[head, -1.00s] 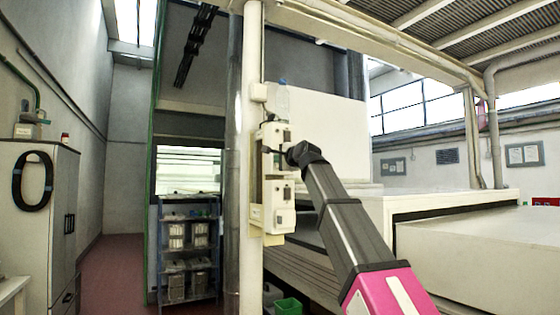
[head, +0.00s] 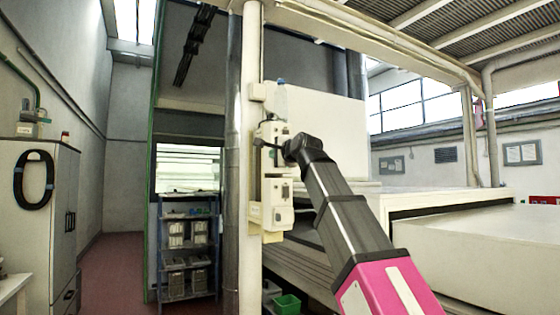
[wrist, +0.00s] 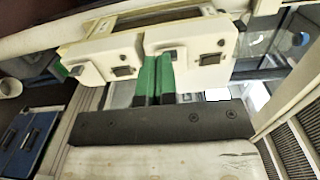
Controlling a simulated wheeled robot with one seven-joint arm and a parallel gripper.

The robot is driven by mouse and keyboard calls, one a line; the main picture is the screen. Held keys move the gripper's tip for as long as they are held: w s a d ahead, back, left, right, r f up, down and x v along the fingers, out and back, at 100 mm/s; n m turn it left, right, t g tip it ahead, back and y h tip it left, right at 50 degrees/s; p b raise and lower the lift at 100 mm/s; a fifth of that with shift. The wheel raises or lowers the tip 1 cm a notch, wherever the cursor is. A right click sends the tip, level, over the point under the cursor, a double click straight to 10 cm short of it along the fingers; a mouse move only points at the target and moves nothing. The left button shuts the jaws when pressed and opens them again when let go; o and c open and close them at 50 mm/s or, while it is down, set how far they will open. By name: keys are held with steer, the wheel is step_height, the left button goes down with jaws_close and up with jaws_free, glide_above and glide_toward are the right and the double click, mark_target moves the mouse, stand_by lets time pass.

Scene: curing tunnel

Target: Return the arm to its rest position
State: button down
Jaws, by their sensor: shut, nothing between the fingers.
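My arm reaches up from the lower right in the head view, and its dark wrist ends in front of the cream boxes (head: 277,190) on the post. My gripper (wrist: 157,58) shows in the wrist view as two green fingers side by side, closed with nothing held between them. Its tips point toward the gap between two pale boxes with small dark latches. I cannot tell whether the tips touch them. In the head view the fingers are too small or hidden to make out clearly.
A pale post (head: 250,100) stands close by my wrist. The large cream tunnel housing (head: 470,235) lies to the right. A dark shelf rack (head: 187,250) and a tall cabinet (head: 30,220) stand left, with clear red floor (head: 112,265) between them. A green bin (head: 287,304) sits low.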

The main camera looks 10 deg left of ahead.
steer(key=shift+s, duration=0.15)
steer(key=w+d+f+n+g+h, duration=0.15)
steer(key=w+d+f, duration=0.3)
steer(key=f, duration=1.05)
steer(key=w+d+f+n+g+h, duration=0.1)
steer(key=w+d+f+g+h, duration=0.3)
steer(key=f, duration=1.2)
steer(key=w+d+f+n+h, duration=0.25)
steer(key=d+f, duration=0.35)
steer(key=f, duration=0.9)
steer(key=s+d+f+n+g+h, duration=0.15)
steer(key=d+f, duration=0.25)
steer(key=f, duration=0.4)
steer(key=s+d+f+g, duration=0.1)
steer(key=s+d+f, duration=0.25)
steer(key=f, duration=0.35)
steer(key=s+d+f+n+g+h, duration=0.15)
steer(key=d+f, duration=0.25)
steer(key=f, duration=0.4)
steer(key=s+d+f+n+g, duration=0.1)
steer(key=s+d+f+g, duration=0.1)
steer(key=s+d+f, duration=0.2)
steer(key=s+d+f+n+g, duration=0.1)
steer(key=s+d+f+g, duration=0.1)
steer(key=s+d+f, duration=0.3)
steer(key=s+f, duration=0.4)
steer(key=f, duration=0.3)
steer(key=shift+s+d, duration=0.15)
steer(key=shift+s, duration=0.05)
